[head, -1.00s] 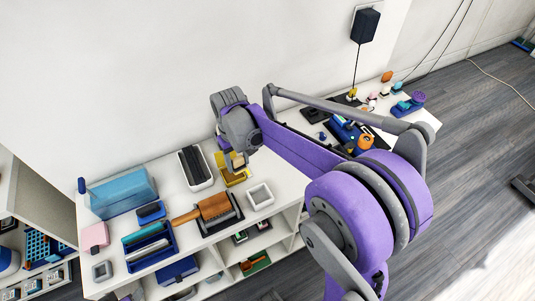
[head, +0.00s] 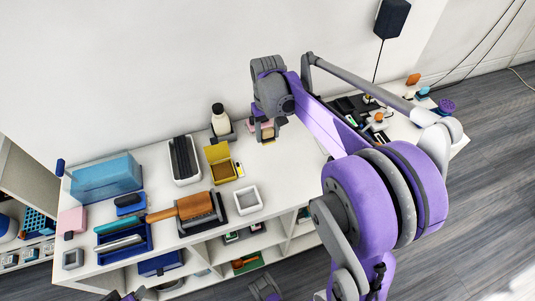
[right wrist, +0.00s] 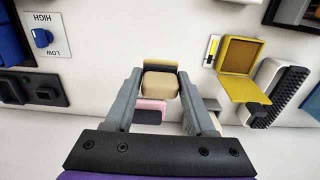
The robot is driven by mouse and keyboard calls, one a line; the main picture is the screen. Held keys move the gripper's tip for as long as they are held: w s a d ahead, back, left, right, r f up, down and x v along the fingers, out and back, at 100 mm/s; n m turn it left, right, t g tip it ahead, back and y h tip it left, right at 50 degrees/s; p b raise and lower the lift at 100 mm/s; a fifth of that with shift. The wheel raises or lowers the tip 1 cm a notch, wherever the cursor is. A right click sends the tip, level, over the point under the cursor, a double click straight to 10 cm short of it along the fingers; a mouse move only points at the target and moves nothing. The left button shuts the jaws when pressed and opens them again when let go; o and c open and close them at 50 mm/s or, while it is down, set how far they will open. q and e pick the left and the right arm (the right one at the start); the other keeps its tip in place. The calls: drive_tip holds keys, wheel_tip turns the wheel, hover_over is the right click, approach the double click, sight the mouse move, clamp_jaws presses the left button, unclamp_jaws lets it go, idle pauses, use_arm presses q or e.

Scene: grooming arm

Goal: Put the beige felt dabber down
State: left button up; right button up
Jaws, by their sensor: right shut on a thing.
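The beige felt dabber (right wrist: 160,84) is a rounded block between the two fingers of my right gripper (right wrist: 158,76), which is shut on it in the right wrist view. In the head view my right gripper (head: 267,132) hangs over the back middle of the white table (head: 285,180), to the right of a yellow open box. The dabber is mostly hidden by the gripper there. Whether the dabber touches the table is not clear. A pink-topped block with a dark part (right wrist: 150,110) shows between the fingers below the dabber. My left gripper is not clearly visible.
The yellow open box (head: 222,167) and a bottle on a dark base (head: 220,122) stand left of my gripper. A white square tray (head: 248,199), a brush on a dark stand (head: 199,208) and a black-ribbed white tray (head: 184,160) are nearby. Bare tabletop lies right of the white tray.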

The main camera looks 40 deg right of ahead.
sight(267, 158)
wheel_tip(267, 158, down, 9)
drive_tip(key=shift+f+b, duration=0.15)
drive_tip(key=shift+b, duration=0.3)
drive_tip(key=shift+f, duration=0.1)
drive_tip(key=o, duration=1.3)
